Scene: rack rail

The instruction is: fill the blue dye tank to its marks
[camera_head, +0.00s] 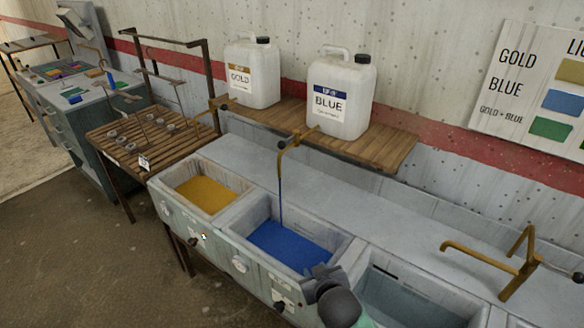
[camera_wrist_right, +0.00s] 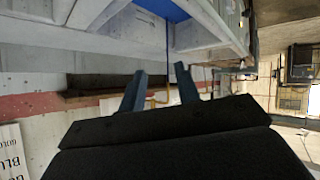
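The blue dye tank (camera_head: 335,250) is the middle basin of the trough, with blue liquid (camera_head: 285,245) in it. A thin blue stream (camera_head: 281,195) falls into it from the brass tap (camera_head: 290,143) below the jug labelled BLUE (camera_head: 340,95). I cannot make out its level marks. My right gripper (camera_head: 320,272) is at the blue tank's front right corner, partly hidden by its own wrist. In the right wrist view its two fingers (camera_wrist_right: 162,80) stand apart with nothing seen between them up close. My left gripper is not in view.
A basin of gold liquid (camera_head: 205,194) lies to the left, and a basin with pale grey-blue contents (camera_head: 400,300) to the right. A GOLD jug (camera_head: 252,75) shares the wooden shelf (camera_head: 385,147). Black knobs (camera_head: 194,242) stick out from the trough front. A brass tap (camera_head: 505,262) stands at right.

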